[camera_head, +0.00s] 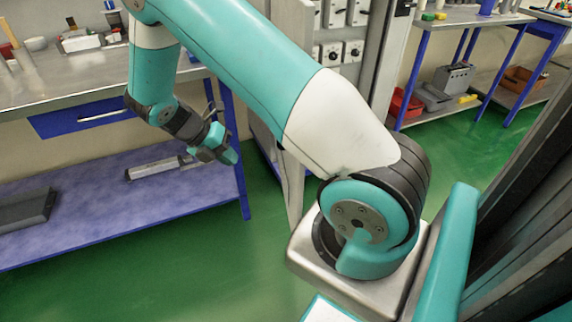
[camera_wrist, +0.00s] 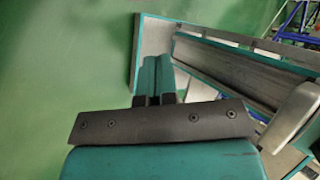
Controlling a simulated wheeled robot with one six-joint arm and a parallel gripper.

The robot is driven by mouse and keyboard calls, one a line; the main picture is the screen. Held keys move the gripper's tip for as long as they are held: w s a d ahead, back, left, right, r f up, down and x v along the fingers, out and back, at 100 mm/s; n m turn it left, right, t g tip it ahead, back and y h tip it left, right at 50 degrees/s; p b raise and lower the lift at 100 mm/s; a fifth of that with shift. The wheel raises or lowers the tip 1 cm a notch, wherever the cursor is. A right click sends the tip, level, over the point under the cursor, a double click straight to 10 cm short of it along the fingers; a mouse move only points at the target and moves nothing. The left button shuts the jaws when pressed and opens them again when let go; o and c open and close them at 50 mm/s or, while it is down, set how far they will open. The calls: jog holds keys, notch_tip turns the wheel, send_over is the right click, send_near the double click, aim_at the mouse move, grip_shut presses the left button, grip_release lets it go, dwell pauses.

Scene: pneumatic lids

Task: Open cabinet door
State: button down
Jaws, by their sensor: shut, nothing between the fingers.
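A grey cabinet (camera_head: 332,18) with several switch boxes on its front stands behind my arm in the head view. Its lower part (camera_head: 265,140) shows below the arm, with a pale upright panel edge (camera_head: 292,190) beside it. My arm hides much of the cabinet, and I cannot tell how far its door stands open. My gripper (camera_head: 222,150) hangs left of the cabinet, in front of the left bench, apart from both. In the wrist view its teal fingers (camera_wrist: 155,75) are together with nothing between them. The cabinet is not recognisable in the wrist view.
A bench (camera_head: 80,85) with a blue drawer (camera_head: 85,117) and a purple lower shelf (camera_head: 110,205) stands at left. Another bench (camera_head: 460,17) stands at back right, with a red bin (camera_head: 402,103) beneath. Green floor (camera_head: 220,270) is clear between them.

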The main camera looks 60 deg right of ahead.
aim_at(295, 177)
jog(key=s+d+f+n, duration=0.1)
jog(key=s+d+f, duration=0.2)
jog(key=s+d+f+n+g, duration=0.1)
jog(key=s+d+f, duration=0.1)
jog(key=d+f, duration=0.1)
jog(key=s+d+f+n+h+p, duration=0.1)
jog(key=s+d+f, duration=0.2)
jog(key=d, duration=0.1)
jog(key=shift+s+d+f+g, duration=0.3)
jog(key=shift+f, duration=0.05)
jog(key=shift+s+d, duration=0.55)
